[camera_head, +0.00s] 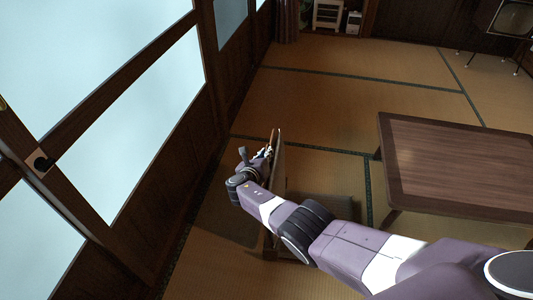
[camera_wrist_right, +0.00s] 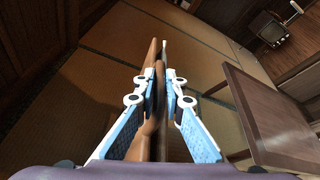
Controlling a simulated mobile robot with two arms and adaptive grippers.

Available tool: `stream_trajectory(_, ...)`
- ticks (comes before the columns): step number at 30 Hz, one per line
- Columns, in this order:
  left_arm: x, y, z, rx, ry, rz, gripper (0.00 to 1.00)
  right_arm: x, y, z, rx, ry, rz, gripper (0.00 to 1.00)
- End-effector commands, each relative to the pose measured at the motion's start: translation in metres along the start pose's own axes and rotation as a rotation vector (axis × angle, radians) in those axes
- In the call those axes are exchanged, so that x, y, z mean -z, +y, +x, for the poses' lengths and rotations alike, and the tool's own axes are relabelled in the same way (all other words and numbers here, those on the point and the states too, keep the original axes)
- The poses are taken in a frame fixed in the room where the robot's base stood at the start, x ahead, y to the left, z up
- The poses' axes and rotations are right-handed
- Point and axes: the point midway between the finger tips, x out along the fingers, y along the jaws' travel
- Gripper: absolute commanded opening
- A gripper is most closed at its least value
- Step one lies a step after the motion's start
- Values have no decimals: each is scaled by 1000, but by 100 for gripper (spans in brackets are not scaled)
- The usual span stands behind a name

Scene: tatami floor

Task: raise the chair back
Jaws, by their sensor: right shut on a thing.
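The chair's brown wooden back (camera_head: 279,158) stands upright and is seen almost edge-on in the head view. A dark flat seat (camera_head: 328,204) lies low to the floor just right of it, partly hidden by my right arm. My right gripper (camera_head: 266,153) is at the upper part of the back. In the wrist view the two blue-and-white fingers (camera_wrist_right: 160,88) are on either side of the wooden back (camera_wrist_right: 151,62), shut on its edge. The lower part of the chair is mostly hidden behind my arm. My left gripper is out of view.
A low brown wooden table (camera_head: 455,165) stands to the right of the chair. A wood-framed wall with pale panels (camera_head: 150,120) runs along the left. Open tatami (camera_head: 350,105) lies beyond the chair. An old television (camera_head: 513,18) stands at the far right.

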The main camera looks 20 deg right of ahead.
Motion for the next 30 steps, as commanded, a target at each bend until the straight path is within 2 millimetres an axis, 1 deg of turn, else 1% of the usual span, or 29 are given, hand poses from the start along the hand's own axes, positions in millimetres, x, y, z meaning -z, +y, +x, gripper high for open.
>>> stream_trajectory(2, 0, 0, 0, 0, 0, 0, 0, 2, 1, 0, -3, 3, 0, 0)
stream_trajectory(3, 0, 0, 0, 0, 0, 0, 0, 2, 1, 0, -3, 3, 0, 14)
stream_trajectory(7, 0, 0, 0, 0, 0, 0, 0, 2, 0, 0, -1, 3, 0, 27)
stream_trajectory(19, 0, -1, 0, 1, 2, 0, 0, 2, 1, -2, 0, 2, 1, 27)
stream_trajectory(30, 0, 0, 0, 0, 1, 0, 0, 3, 0, -22, 0, 3, 1, 27)
